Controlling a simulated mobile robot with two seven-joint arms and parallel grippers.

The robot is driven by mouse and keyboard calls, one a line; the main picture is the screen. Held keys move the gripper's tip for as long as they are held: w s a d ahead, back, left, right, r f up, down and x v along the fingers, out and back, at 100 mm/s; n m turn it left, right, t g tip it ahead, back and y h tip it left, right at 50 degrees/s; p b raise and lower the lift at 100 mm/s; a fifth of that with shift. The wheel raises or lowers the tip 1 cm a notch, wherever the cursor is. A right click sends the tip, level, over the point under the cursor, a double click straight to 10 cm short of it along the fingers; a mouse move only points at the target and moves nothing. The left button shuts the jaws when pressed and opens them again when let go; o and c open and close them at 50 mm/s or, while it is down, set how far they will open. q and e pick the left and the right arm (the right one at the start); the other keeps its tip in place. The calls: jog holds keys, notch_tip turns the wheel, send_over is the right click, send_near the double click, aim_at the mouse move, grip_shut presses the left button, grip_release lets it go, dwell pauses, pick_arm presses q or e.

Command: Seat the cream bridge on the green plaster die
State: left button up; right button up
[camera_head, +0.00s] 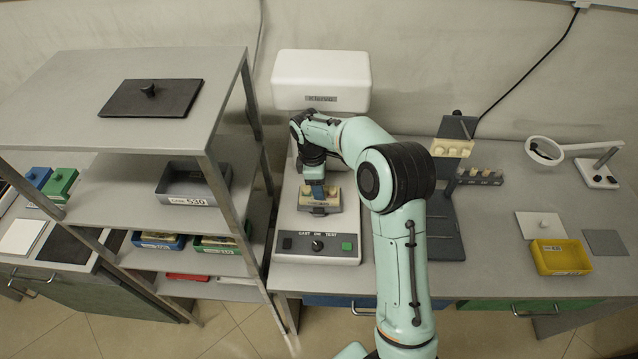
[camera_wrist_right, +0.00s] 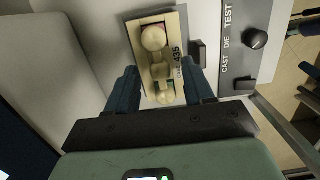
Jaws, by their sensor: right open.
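A block with several cream, rounded tooth shapes (camera_wrist_right: 160,71) sits on the white tester; its light tan top is marked 435 in the right wrist view. It also shows in the head view as a small tan block (camera_head: 320,206). Small green and pink patches show beside the teeth. I cannot tell the cream bridge from the die's own teeth, or how it is seated. My right gripper (camera_wrist_right: 160,92) is open over the block, one blue finger to each side of its near end. It also shows in the head view (camera_head: 317,193). My left gripper is out of view.
The white tester (camera_head: 320,249) has a knob and buttons on its front. A metal shelf rack (camera_head: 215,130) stands close at left. At right are a dark stand (camera_head: 443,235) with tooth blocks, a yellow bin (camera_head: 560,260) and a magnifier lamp (camera_head: 545,150).

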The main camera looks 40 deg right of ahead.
jog(key=r, duration=0.7)
jog(key=shift+w+a+r+p, duration=0.1)
jog(key=shift+w+a+p, duration=0.25)
jog(key=shift+p, duration=0.05)
